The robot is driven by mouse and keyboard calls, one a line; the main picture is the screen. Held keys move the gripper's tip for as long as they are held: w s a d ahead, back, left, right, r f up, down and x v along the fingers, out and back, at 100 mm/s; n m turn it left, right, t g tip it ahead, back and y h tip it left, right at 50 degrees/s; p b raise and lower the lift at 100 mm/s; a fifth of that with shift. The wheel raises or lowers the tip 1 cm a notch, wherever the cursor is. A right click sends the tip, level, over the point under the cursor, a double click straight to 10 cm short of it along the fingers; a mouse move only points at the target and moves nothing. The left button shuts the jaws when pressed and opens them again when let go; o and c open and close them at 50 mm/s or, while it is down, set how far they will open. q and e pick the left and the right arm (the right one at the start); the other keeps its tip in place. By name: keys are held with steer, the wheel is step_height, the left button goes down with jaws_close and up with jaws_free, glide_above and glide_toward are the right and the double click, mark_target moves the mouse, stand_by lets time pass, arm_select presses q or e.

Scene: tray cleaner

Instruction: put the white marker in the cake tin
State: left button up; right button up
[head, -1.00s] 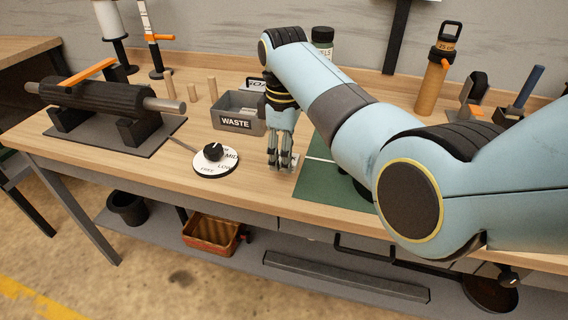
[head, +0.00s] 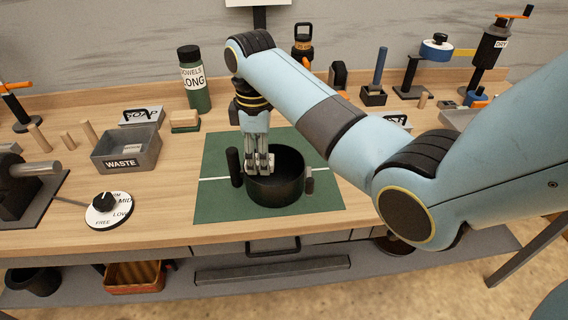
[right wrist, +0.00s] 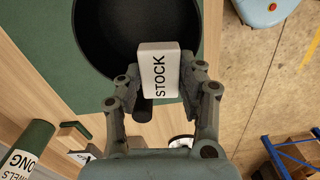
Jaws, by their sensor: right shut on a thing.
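The white marker (right wrist: 158,72), a small white block lettered STOCK, is between the fingertips of my right gripper (right wrist: 162,92) in the right wrist view. The gripper is shut on it. In the head view my right gripper (head: 260,166) points down at the left part of the black round cake tin (head: 276,190); the marker cannot be made out there. The tin also shows in the right wrist view (right wrist: 105,40), with the marker overlapping its rim. Whether the marker is above or inside the tin is unclear. My left gripper is not in view.
The tin stands on a green mat (head: 215,200) with a white line. A dark upright handle (head: 235,166) is at its left. A grey WASTE bin (head: 127,152) and a dial (head: 108,210) lie further left. A green bottle (head: 194,78) stands behind. Bare wood separates bin and mat.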

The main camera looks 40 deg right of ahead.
steer(key=d+r+p, duration=0.1)
steer(key=d+r, duration=0.1)
steer(key=d, duration=0.2)
glide_toward(275, 175)
steer(key=shift+s+a+f, duration=0.95)
steer(key=shift+s+f, duration=0.15)
steer(key=shift+s, duration=0.15)
step_height(275, 175, down, 4)
steer(key=shift+f, duration=0.1)
steer(key=shift+f+b, duration=0.2)
steer(key=shift+b, duration=0.1)
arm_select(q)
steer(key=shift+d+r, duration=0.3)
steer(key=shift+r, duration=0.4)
